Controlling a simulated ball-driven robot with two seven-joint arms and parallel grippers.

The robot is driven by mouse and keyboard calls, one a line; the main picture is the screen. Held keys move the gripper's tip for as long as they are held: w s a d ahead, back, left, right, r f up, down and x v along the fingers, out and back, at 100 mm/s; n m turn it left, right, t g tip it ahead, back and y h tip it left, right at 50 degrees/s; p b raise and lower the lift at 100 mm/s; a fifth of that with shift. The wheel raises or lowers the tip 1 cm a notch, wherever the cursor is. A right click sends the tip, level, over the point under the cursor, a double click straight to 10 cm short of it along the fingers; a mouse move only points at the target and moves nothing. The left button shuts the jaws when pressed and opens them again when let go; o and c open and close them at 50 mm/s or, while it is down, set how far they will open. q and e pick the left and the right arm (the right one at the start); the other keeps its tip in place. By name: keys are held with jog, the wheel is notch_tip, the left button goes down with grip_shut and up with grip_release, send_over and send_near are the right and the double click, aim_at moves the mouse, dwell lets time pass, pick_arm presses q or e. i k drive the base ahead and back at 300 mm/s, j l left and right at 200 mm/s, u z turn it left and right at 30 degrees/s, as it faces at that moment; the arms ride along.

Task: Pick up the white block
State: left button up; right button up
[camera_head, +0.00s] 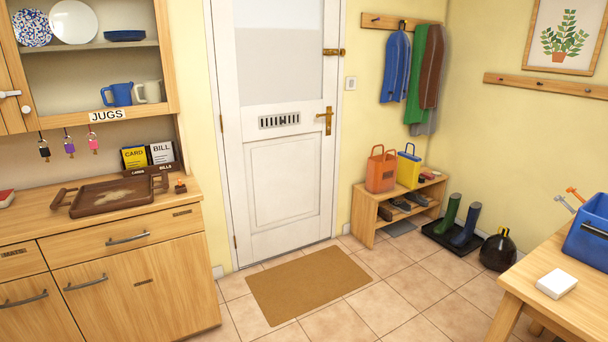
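The white block (556,283) is a small, low, square piece with rounded edges. It lies flat on the wooden table (521,284) at the lower right, near the table's left edge. Nothing covers it. Neither of my grippers shows in the head view.
A blue box (588,232) with tools poking out stands behind and right of the block. A wooden dresser (135,258) with a brown tray (113,205) is at left. A brown doormat (307,284) lies on open tiled floor. Boots (466,226) and a black bag (498,250) stand beyond the table.

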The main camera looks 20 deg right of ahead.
aim_at(556, 284)
jog(key=i+z, duration=0.4)
jog(key=i+j+z, duration=0.1)
jog(key=z, duration=0.3)
jog(key=i+j+z, duration=0.2)
jog(key=i+z, duration=0.2)
jog(key=i+j+z, duration=0.1)
jog(key=i+z, duration=0.15)
jog(key=z, duration=0.2)
jog(key=i+j+z, duration=0.2)
jog(key=z, duration=0.3)
jog(key=i+j+z, duration=0.15)
jog(key=z, duration=0.3)
jog(key=i+j+z, duration=0.1)
jog(key=j+z, duration=0.65)
jog(key=z, duration=0.15)
jog(key=i, duration=0.05)
